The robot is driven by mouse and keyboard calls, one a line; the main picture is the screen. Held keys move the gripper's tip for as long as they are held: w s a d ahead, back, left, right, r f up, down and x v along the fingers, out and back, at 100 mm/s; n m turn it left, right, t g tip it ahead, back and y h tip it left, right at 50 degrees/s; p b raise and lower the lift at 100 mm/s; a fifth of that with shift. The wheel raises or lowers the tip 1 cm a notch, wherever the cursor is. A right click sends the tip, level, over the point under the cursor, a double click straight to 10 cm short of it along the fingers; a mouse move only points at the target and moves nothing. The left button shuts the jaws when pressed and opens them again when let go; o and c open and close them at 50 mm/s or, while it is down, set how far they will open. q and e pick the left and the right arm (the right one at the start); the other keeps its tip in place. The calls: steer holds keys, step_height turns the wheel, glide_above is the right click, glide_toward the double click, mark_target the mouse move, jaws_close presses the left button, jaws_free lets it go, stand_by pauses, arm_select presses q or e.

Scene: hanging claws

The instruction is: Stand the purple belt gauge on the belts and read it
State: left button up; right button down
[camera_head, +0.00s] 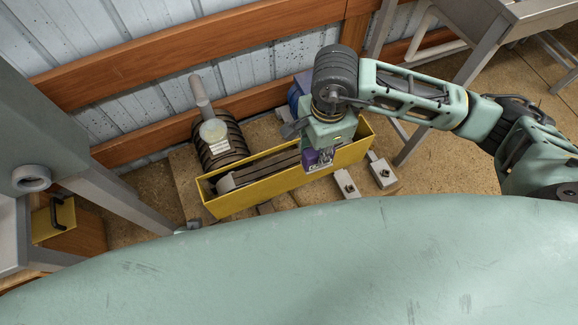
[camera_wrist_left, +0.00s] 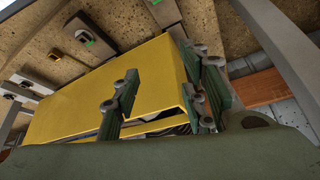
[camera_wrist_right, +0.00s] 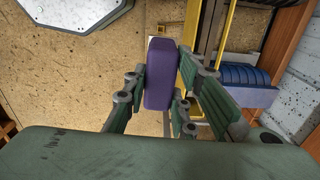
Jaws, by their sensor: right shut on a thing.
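The purple belt gauge (camera_wrist_right: 164,62) is upright in the right wrist view, clasped between the fingers of my right gripper (camera_wrist_right: 160,88). In the head view the gauge (camera_head: 320,160) shows below my right gripper (camera_head: 322,134), a pale marking on its face, overlapping the guard's near side. The dark belts (camera_head: 265,168) run inside the long yellow guard (camera_head: 240,198). Whether the gauge touches the belts is hidden. My left gripper (camera_wrist_left: 163,78) is open, its fingers apart in front of the yellow guard (camera_wrist_left: 110,85) in the left wrist view; I cannot make it out in the head view.
A ribbed dark drum (camera_head: 218,145) with a pipe stands behind the guard's left end. A blue-purple motor (camera_head: 299,90) stands behind its right end, also in the right wrist view (camera_wrist_right: 243,78). Grey blocks (camera_head: 382,172) sit in front. A wooden rail (camera_head: 200,55) runs along the wall.

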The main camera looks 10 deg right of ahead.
steer(key=w+a+f+m+b, duration=0.2)
steer(key=f+m+b, duration=0.4)
steer(key=m, duration=0.1)
steer(key=w+a+f+m+b, duration=0.1)
steer(key=a+f+m+b, duration=0.1)
steer(key=f+m+b, duration=0.45)
steer(key=w+f+b, duration=0.2)
steer(key=w+f, duration=0.3)
steer(key=w+f+b, duration=0.3)
steer(key=w+f, duration=0.2)
steer(key=w, duration=0.1)
steer(key=shift+w+f, duration=0.15)
steer(key=shift+w, duration=0.1)
arm_select(q)
steer(key=w+d+r+t+h, duration=0.1)
steer(key=w+r+t, duration=0.3)
steer(key=r, duration=0.7)
steer(key=w+d+r+t+h, duration=0.2)
steer(key=r+t, duration=0.4)
steer(key=r, duration=0.5)
steer(key=w+d+r+t+h, duration=0.1)
steer(key=w+d+r+t, duration=0.2)
steer(key=r, duration=0.8)
steer(key=w+t, duration=0.2)
steer(key=t, duration=0.1)
steer(key=shift+w+r+h, duration=0.4)
arm_select(e)
steer(key=shift+f, duration=0.1)
